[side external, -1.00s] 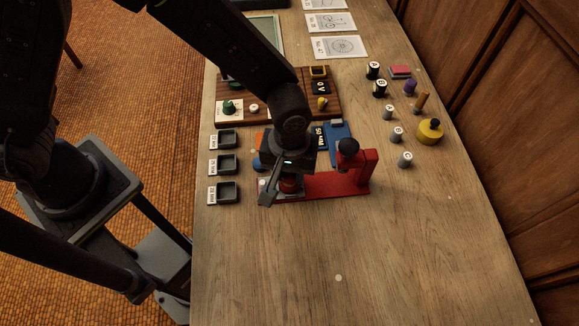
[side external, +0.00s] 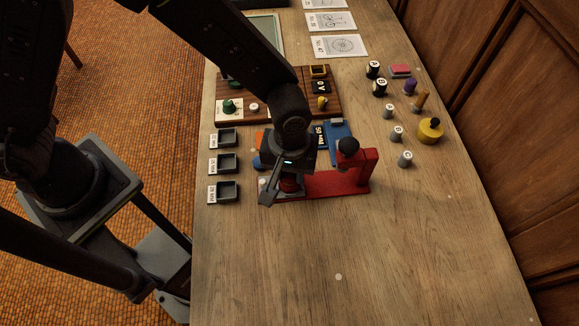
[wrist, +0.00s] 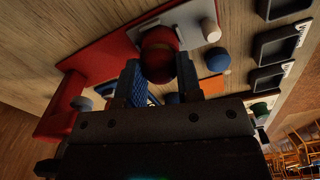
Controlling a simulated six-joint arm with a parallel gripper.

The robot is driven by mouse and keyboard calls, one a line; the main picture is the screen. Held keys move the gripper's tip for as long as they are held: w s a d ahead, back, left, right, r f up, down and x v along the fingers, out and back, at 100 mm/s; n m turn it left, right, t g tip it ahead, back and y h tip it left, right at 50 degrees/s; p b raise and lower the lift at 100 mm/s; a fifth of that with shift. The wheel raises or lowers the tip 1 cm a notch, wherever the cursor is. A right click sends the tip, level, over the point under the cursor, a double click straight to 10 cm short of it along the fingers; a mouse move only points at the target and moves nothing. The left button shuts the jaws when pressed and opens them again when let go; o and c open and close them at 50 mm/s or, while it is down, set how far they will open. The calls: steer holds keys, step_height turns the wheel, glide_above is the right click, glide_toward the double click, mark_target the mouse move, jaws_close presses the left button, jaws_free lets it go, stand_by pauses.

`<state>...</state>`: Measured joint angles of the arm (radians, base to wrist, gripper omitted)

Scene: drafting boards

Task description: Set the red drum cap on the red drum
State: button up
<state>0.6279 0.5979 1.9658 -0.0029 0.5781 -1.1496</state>
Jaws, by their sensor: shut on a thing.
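A red rounded piece (wrist: 160,52) is between the fingertips of my gripper (wrist: 160,72) in the wrist view, and the gripper is shut on it. It looks like the red drum cap, but I cannot separate cap from drum there. In the side view my gripper (side external: 283,180) is low over the left end of a red stand (side external: 330,184). A red piece (side external: 289,187) shows at the fingers, just above a grey plate (wrist: 200,20) on the stand. The fingers hide most of it, so I cannot tell whether cap and drum touch.
Black trays (side external: 228,191) lie to the left. A blue block (side external: 338,135) and a brown board (side external: 262,110) are behind. Small labelled cylinders and a yellow drum (side external: 430,131) stand right. The front table is mostly clear.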

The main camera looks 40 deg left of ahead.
steer(key=shift+f, duration=0.15)
steer(key=o, duration=1.3)
steer(key=shift+r, duration=3.55)
steer(key=s+a+r+m+t, duration=0.3)
steer(key=a+r+m+t, duration=0.1)
steer(key=a+r, duration=1.25)
steer(key=s+a, duration=0.2)
steer(key=s+a+r+m+t, duration=0.1)
steer(key=s+a, duration=0.1)
steer(key=s+a+m, duration=0.1)
steer(key=s+a, duration=0.1)
steer(key=shift+s+a+r+t, duration=0.15)
steer(key=shift+s+r+t, duration=0.05)
steer(key=shift+r+t, duration=0.1)
